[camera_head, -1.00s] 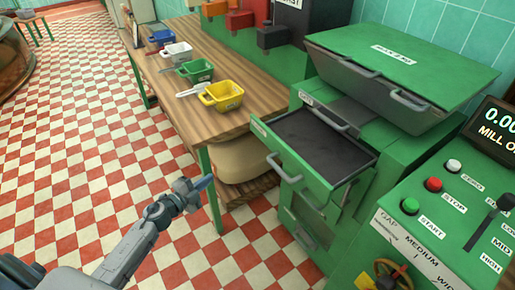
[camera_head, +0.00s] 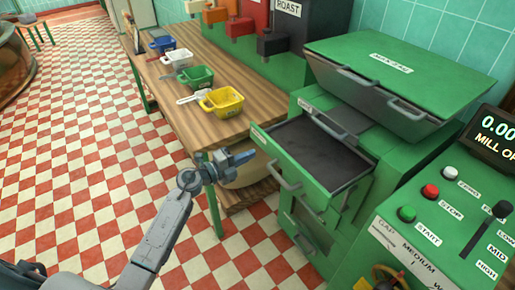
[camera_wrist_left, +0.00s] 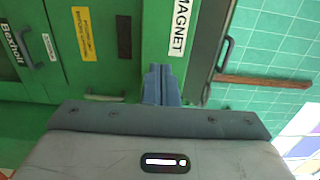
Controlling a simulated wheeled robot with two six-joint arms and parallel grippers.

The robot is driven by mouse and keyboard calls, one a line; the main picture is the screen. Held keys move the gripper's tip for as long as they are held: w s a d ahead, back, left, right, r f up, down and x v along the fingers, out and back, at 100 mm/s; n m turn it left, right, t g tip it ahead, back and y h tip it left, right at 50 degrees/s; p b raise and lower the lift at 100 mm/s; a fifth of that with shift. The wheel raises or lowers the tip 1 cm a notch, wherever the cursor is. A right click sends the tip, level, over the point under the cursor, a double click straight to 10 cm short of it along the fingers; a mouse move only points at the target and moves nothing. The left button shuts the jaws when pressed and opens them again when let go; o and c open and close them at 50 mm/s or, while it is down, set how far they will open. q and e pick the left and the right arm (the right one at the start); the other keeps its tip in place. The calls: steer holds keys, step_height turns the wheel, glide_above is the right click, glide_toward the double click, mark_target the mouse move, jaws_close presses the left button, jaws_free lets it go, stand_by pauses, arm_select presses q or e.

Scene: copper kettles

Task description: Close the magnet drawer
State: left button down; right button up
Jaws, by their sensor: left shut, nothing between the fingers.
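The magnet drawer (camera_head: 322,157) is pulled out of the green cabinet in the head view, with its dark tray showing. Its handle (camera_head: 285,178) is on the green front panel. The left wrist view shows a white MAGNET label (camera_wrist_left: 178,28) on green, with a dark handle (camera_wrist_left: 226,52) beside it. My left gripper (camera_head: 243,158) is shut and empty, just left of the drawer's front panel near its upper left end. Its closed fingers (camera_wrist_left: 161,84) point toward the green front in the left wrist view; I cannot tell whether they touch it. My right gripper is not in view.
A green cabinet lid (camera_head: 400,75) is above the drawer. A wooden table (camera_head: 205,85) with yellow, green, white and blue scoops stands behind my left gripper. A green control panel (camera_head: 440,225) is at the right. Checkered floor is open at the left.

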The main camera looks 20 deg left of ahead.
arm_select(q)
steer(key=shift+p+x, duration=0.35)
steer(key=shift+x, duration=1.6)
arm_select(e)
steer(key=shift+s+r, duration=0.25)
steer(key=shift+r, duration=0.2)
arm_select(q)
steer(key=shift+w+d+r, duration=0.1)
steer(key=shift+w+d, duration=0.3)
steer(key=shift+w, duration=0.05)
glide_toward(308, 131)
steer(key=x, duration=0.3)
steer(key=b+x, duration=0.1)
steer(key=x, duration=0.2)
steer(key=r+x, duration=0.1)
steer(key=x, duration=0.2)
steer(key=shift+w+d+b, duration=0.1)
steer(key=shift+w+b, duration=0.2)
steer(key=shift+w+d, duration=0.1)
steer(key=shift+w, duration=0.1)
steer(key=shift+r, duration=0.4)
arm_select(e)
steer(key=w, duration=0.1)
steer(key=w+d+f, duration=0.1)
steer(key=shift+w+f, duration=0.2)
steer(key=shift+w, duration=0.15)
